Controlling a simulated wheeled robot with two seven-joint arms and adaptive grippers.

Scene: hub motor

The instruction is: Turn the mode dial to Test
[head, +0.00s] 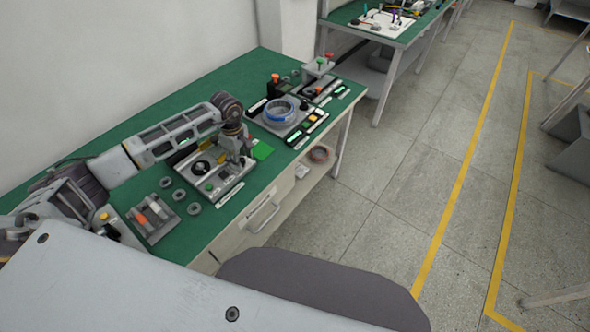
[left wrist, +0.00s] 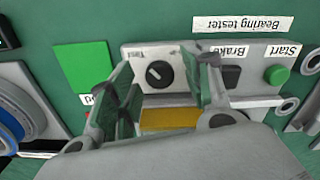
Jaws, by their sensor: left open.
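The black mode dial (left wrist: 159,73) sits on the grey bearing tester panel (left wrist: 185,52), below a Test label (left wrist: 140,54) that appears upside down in the left wrist view. A pale mark on the dial seems to point up-left, but it is too small to be sure. My left gripper (left wrist: 168,66) is open, with one finger on each side of the dial; I cannot tell whether they touch it. In the head view my left gripper (head: 238,150) is over the right end of the tester (head: 226,189) and hides the dial.
A green Start button (left wrist: 276,75) and a dark Brake switch (left wrist: 231,76) are beside the dial. A green square (left wrist: 82,66) lies next to the panel. Another fixture with a blue ring (head: 279,111) stands farther right. Loose rings and a parts tray (head: 153,219) are at left.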

